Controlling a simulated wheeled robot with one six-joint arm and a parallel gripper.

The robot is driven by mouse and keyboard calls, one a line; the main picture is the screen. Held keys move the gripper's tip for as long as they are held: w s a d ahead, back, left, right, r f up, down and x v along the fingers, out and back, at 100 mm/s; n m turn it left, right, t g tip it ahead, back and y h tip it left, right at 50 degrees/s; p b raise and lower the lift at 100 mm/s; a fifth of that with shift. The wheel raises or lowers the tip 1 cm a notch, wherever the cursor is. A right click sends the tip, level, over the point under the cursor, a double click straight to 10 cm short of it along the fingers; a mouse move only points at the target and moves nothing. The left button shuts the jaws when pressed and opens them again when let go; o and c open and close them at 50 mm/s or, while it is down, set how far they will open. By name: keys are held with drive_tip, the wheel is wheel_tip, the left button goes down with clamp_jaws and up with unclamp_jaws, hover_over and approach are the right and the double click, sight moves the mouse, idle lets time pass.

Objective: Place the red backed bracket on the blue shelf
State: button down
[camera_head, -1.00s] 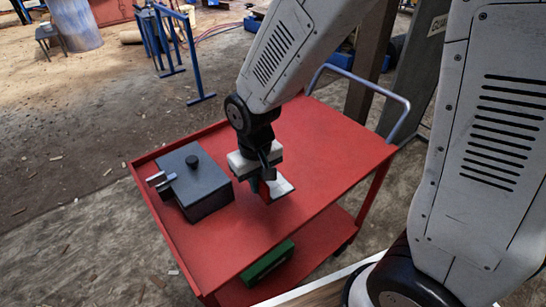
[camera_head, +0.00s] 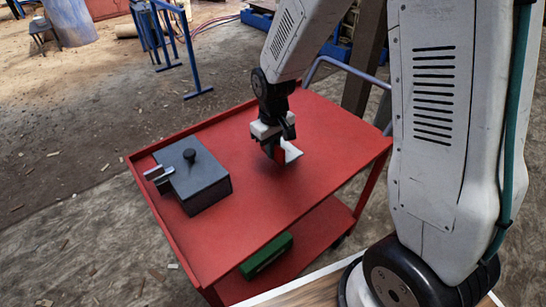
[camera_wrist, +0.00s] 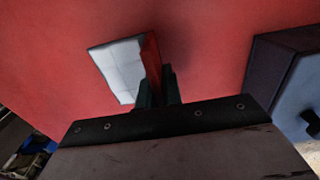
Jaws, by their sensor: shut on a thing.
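The bracket has a pale flat plate (camera_head: 291,151) and a red back (camera_head: 280,156). My gripper (camera_head: 277,148) is shut on it above the red cart's top. In the wrist view the pale plate (camera_wrist: 118,66) sticks out to the left, and the red back (camera_wrist: 151,60) stands between my dark fingers (camera_wrist: 158,94). The fingers hide the lower part of the red back. The gap between bracket and cart top is hard to judge. I cannot make out a blue shelf for certain in either view.
The red cart (camera_head: 320,120) has a grey box (camera_head: 192,182) with a black knob at its left and a green case (camera_head: 266,255) on its lower level. Blue metal stands (camera_head: 165,40) are at the back left. The cart top's right part is clear.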

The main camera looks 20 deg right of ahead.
drive_tip(key=shift+f, duration=1.75)
drive_tip(key=shift+f, duration=0.1)
drive_tip(key=c, duration=1.6)
unclamp_jaws()
drive_tip(key=shift+o, duration=0.2)
wheel_tip(320, 180, up, 12)
drive_tip(key=shift+r, duration=0.25)
drive_tip(key=s+d+r+m, duration=0.1)
drive_tip(key=s+d+r, duration=0.2)
drive_tip(key=s+r, duration=0.6)
drive_tip(key=shift+s+r+m+t, duration=0.25)
drive_tip(key=shift+s+m+t, duration=0.05)
drive_tip(key=shift+s, duration=0.3)
drive_tip(key=shift+o, duration=0.4)
drive_tip(key=s+d+r+m, duration=0.1)
drive_tip(key=s+r, duration=0.1)
drive_tip(key=s, duration=0.5)
drive_tip(key=s+d+r+m, duration=0.1)
drive_tip(key=s+r, duration=0.1)
drive_tip(key=s, duration=0.5)
drive_tip(key=shift+s+t, duration=0.15)
drive_tip(key=shift+t, duration=0.25)
drive_tip(key=shift+s+d, duration=0.15)
drive_tip(key=shift+s, duration=0.15)
